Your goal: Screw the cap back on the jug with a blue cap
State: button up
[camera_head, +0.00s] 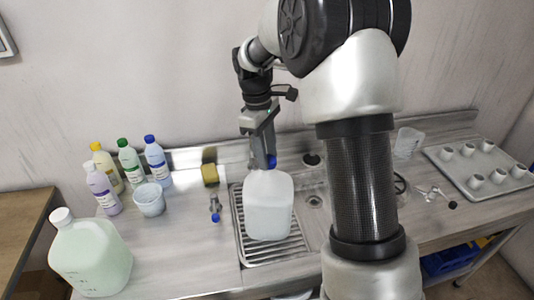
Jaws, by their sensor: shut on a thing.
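A translucent white jug (268,208) stands upright on the ribbed metal drain rack in the middle of the counter. My gripper (264,160) points down right over the jug's top and is shut on a blue cap (272,161). The cap shows at the right side of the fingers, at the height of the jug's neck. The fingers hide most of the neck, so I cannot tell whether the cap is seated on it or just above it.
A pale green jug (92,258) with a white cap stands at the front left. Several capped bottles (130,163) and a white tub (150,199) stand at the back left. A small blue-ended item (215,217) lies left of the rack. A tray of cups (483,170) sits at the right.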

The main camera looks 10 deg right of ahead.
jog(key=o, duration=0.9)
jog(key=shift+s+f, duration=0.1)
jog(key=shift+f, duration=0.05)
jog(key=n, duration=0.3)
jog(key=shift+r+n, duration=0.2)
jog(key=shift+n, duration=0.1)
jog(key=shift+n+t, duration=0.4)
jog(key=shift+n, duration=0.7)
jog(key=shift+n, duration=1.1)
jog(key=n, duration=0.3)
jog(key=shift+n+t, duration=0.3)
jog(key=shift+t, duration=0.1)
